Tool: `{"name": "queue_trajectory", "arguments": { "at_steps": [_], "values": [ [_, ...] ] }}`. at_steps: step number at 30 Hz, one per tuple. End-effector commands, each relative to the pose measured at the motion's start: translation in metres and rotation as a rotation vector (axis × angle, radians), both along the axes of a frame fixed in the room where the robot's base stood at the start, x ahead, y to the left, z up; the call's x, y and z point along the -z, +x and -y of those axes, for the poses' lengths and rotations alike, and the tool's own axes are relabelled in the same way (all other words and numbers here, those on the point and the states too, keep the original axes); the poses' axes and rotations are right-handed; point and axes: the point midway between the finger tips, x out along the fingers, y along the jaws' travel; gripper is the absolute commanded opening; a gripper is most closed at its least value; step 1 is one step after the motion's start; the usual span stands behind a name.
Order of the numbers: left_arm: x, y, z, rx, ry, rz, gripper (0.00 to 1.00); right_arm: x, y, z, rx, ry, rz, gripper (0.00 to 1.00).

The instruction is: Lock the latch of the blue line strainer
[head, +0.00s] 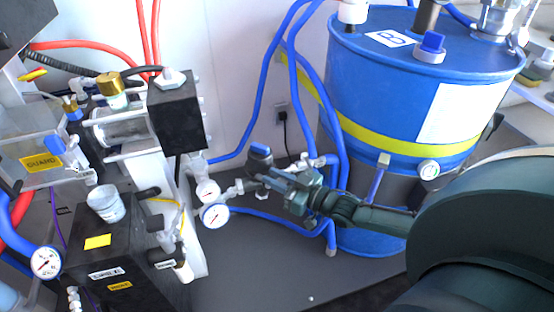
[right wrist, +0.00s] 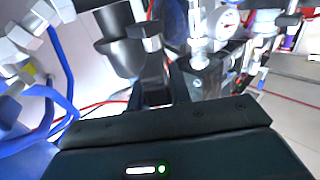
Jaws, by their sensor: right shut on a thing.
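The dark grey strainer body (right wrist: 118,45) also shows in the right wrist view, just ahead and left of the fingers. My right gripper (head: 275,181) reaches in from the right, its fingers at the strainer's fittings. It is shut on a small part there, seemingly the latch, which its fingers mostly hide. The right wrist view shows these fingers (right wrist: 165,85) beside the metal fitting. The latch's exact position cannot be told. My left gripper is not in view.
The large blue drum (head: 400,105) stands close behind my right arm. Blue hoses (head: 297,65) run behind the strainer. Pressure gauges (head: 215,216) sit just left of the gripper, near the black pump block (head: 177,115).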

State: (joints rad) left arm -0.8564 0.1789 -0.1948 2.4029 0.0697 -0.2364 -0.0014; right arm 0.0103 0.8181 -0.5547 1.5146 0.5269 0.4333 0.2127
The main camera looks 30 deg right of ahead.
Motion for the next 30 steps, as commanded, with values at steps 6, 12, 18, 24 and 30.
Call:
{"name": "queue_trajectory", "arguments": {
  "at_steps": [6,12,18,24,30],
  "values": [
    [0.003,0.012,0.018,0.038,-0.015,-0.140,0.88,-0.008,-0.003,-0.007,0.213,0.013,-0.007,0.00],
    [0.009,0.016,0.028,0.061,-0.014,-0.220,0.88,-0.004,-0.003,-0.011,0.392,0.009,-0.006,0.00],
    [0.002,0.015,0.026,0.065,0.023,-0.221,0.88,-0.002,-0.003,-0.015,0.537,0.005,-0.004,0.00],
    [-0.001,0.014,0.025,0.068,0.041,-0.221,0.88,-0.001,-0.002,-0.017,0.637,0.001,0.000,0.00],
    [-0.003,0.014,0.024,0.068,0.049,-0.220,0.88,0.000,-0.002,-0.017,0.689,-0.001,0.001,0.00]
  ]
}}
